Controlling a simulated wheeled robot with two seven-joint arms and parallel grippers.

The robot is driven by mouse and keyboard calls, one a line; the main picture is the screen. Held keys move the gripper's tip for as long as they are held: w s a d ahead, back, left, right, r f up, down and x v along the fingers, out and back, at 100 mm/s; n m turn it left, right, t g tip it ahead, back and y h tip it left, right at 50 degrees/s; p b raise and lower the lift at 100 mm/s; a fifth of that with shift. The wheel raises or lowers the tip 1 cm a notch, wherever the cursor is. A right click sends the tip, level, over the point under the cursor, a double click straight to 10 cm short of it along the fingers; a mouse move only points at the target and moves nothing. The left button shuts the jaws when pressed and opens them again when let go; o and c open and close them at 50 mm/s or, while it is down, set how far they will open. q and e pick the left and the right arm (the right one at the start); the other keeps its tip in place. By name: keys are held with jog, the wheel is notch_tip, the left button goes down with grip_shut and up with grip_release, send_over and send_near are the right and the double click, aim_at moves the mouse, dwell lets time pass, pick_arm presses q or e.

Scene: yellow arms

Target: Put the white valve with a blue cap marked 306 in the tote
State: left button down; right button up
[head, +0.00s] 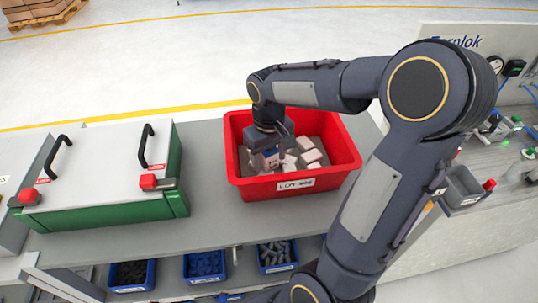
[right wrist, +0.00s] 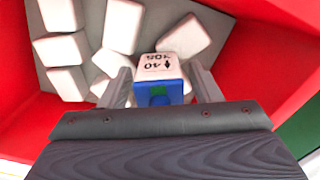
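The white valve with a blue cap (right wrist: 158,80) is between the two fingers of my right gripper (right wrist: 160,86) in the right wrist view. Its white face carries upside-down black print that looks like 40 and a number too small to read surely. The fingers appear to touch its sides. In the head view my right gripper (head: 268,158) reaches down inside the red tote (head: 343,158), with a bit of the blue cap showing. The tote has a white front label. My left gripper is not in view.
Several white blocks (right wrist: 122,27) lie on the tote's grey floor, below and around the held valve. A green case with a white lid (head: 105,165) stands left on the grey bench (head: 215,215). Blue bins (head: 204,265) sit on a shelf below. Equipment stands at the right.

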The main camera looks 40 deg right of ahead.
notch_tip(320, 180, up, 12)
jog(key=shift+r+p, duration=0.2)
jog(key=shift+p, duration=0.15)
dwell(0.4)
jog(key=shift+f, duration=0.1)
dwell(0.4)
